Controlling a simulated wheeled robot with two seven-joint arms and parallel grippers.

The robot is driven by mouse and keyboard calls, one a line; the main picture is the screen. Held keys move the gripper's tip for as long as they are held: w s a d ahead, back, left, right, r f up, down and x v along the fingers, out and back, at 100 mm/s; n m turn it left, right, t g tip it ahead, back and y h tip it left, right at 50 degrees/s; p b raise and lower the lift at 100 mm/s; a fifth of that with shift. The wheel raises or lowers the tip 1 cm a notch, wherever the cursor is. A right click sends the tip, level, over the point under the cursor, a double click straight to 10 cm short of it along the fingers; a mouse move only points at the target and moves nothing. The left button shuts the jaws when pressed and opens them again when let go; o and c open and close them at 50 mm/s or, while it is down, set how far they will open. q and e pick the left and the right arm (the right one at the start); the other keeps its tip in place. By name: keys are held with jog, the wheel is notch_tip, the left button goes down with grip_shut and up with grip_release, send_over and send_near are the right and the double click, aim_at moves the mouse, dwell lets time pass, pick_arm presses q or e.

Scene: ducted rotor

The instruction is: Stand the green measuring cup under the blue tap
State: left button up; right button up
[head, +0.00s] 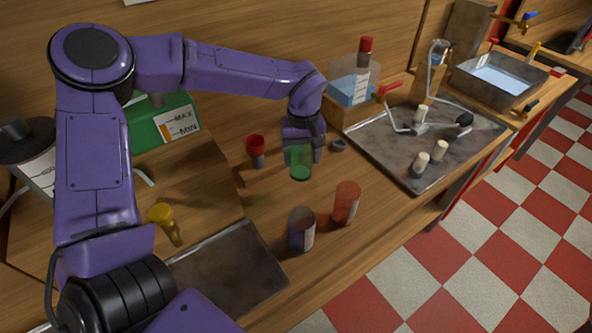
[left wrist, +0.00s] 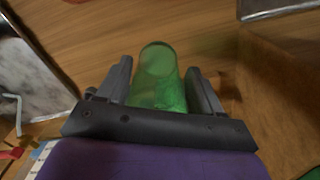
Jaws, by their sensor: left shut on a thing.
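The green measuring cup (head: 300,165) is translucent and sits between the fingers of my left gripper (head: 303,148) over the middle of the wooden counter. In the left wrist view the cup (left wrist: 158,85) lies between the two dark fingers of the gripper (left wrist: 159,78), which is shut on it. I cannot tell if its base touches the counter. A blue-handled tap (head: 528,17) shows at the far upper right, well away from the cup. My right gripper is not in view.
A red cup (head: 256,148), an orange-red jar (head: 346,203) and a dark jar (head: 302,230) stand near the green cup. A metal tray (head: 408,158) with white pegs lies right. A red-handled tap (head: 388,91) and a water-filled basin (head: 462,82) are behind it.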

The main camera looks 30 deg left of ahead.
aim_at(300, 181)
pick_arm(q)
notch_tip(300, 181, down, 2)
jog(key=shift+f, duration=0.2)
jog(key=f, duration=0.2)
jog(key=f+p, duration=0.1)
jog(key=f, duration=0.4)
jog(key=shift+s, duration=0.35)
jog(key=shift+w+f, duration=0.2)
jog(key=shift+c, duration=0.5)
jog(key=shift+s+r, duration=0.15)
jog(key=shift+s, duration=0.3)
jog(key=shift+f, duration=0.2)
jog(key=o, duration=1.2)
jog(key=shift+w, duration=0.2)
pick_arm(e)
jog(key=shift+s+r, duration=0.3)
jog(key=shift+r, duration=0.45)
